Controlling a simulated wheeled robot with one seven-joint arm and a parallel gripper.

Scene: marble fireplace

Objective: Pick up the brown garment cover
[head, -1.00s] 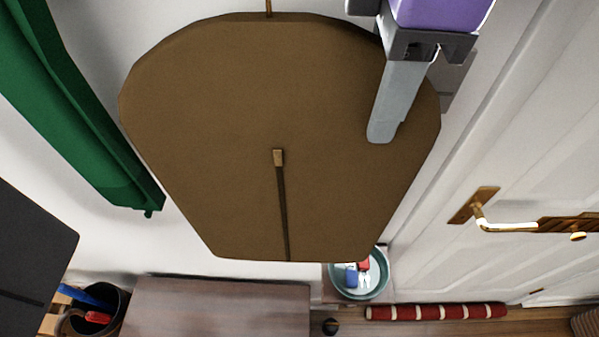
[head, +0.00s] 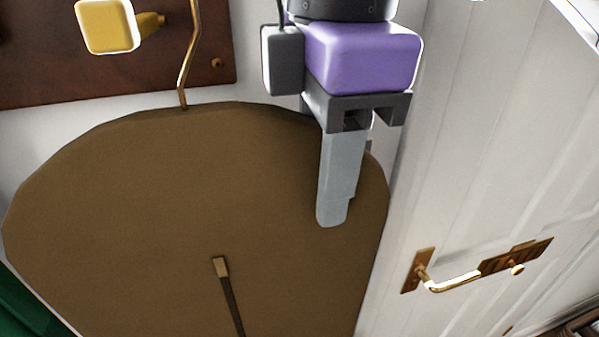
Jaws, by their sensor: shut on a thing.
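The brown garment cover (head: 150,210) fills the lower left of the head view, with a zipper pull and a dark zip line on its front. A bent brass hanger hook (head: 188,60) rises from its top edge, in front of a dark wooden wall board. My gripper (head: 335,215) is at the cover's upper right edge, pointing down. One grey finger lies over the cover's front face; the other finger is hidden behind it. The gripper is shut on the cover. The cover's lower end is out of view.
The wooden wall board (head: 60,60) holds a yellow knob (head: 108,27). A white door (head: 480,150) with a brass handle (head: 450,285) stands at the right. A green thing (head: 25,310) shows at the lower left.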

